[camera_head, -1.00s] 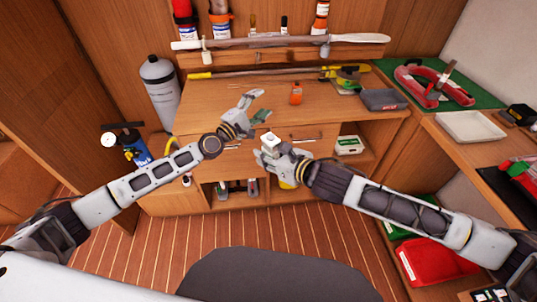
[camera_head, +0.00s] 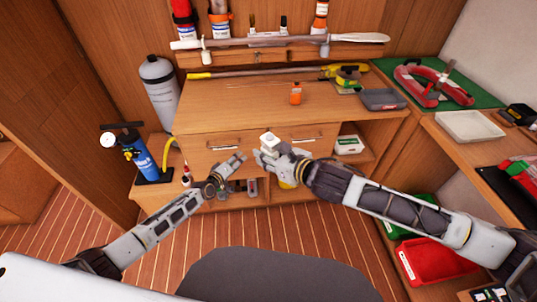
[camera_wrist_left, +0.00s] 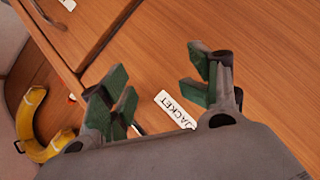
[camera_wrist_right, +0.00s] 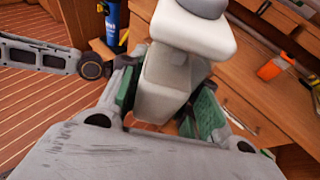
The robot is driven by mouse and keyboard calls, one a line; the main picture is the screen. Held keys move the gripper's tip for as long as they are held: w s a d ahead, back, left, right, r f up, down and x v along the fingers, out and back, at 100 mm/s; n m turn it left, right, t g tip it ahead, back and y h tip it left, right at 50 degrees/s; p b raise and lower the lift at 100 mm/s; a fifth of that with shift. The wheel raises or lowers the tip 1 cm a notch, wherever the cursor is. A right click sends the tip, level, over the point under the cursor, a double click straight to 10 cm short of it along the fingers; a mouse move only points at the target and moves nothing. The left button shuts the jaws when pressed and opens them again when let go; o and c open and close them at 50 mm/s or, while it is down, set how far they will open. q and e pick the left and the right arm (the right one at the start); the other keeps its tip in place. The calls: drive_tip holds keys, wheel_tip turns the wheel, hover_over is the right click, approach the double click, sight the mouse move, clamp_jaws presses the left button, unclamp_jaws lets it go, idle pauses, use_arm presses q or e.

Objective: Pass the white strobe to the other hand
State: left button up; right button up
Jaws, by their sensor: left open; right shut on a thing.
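The white strobe (camera_head: 269,139) is held upright in my right gripper (camera_head: 272,153), in front of the wooden cabinet. In the right wrist view the strobe (camera_wrist_right: 178,75) stands between the green finger pads, its wider top toward the upper edge. My left gripper (camera_head: 236,166) is a little lower and to the left of the strobe, apart from it. In the left wrist view my left gripper (camera_wrist_left: 160,90) has its green pads spread with nothing between them. The strobe is not visible in that view.
The wooden cabinet (camera_head: 200,115) with drawers stands behind both hands. A blue pump (camera_head: 136,152) and a grey cylinder (camera_head: 160,90) stand at the left. The air between the hands is clear.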

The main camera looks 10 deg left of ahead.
use_arm(q)
drive_tip(key=s+a+f+m+g+y, duration=0.2)
drive_tip(key=s+a+f+m+g, duration=0.15)
drive_tip(key=s+f, duration=1)
drive_tip(key=s+a+f+m+g+y, duration=0.2)
drive_tip(key=s+a+f+m+g, duration=0.15)
drive_tip(key=s+f, duration=0.95)
drive_tip(key=s+f+m+g, duration=0.1)
drive_tip(key=s+f, duration=0.4)
drive_tip(key=s, duration=0.5)
drive_tip(key=s+f+m+g+y, duration=0.1)
drive_tip(key=s+f+m+g, duration=0.1)
drive_tip(key=s+f, duration=0.4)
drive_tip(key=s+a+f+m+g, duration=0.1)
drive_tip(key=s+f, duration=0.4)
drive_tip(key=s, duration=1)
drive_tip(key=shift+f+g, duration=0.35)
drive_tip(key=shift+g, duration=0.45)
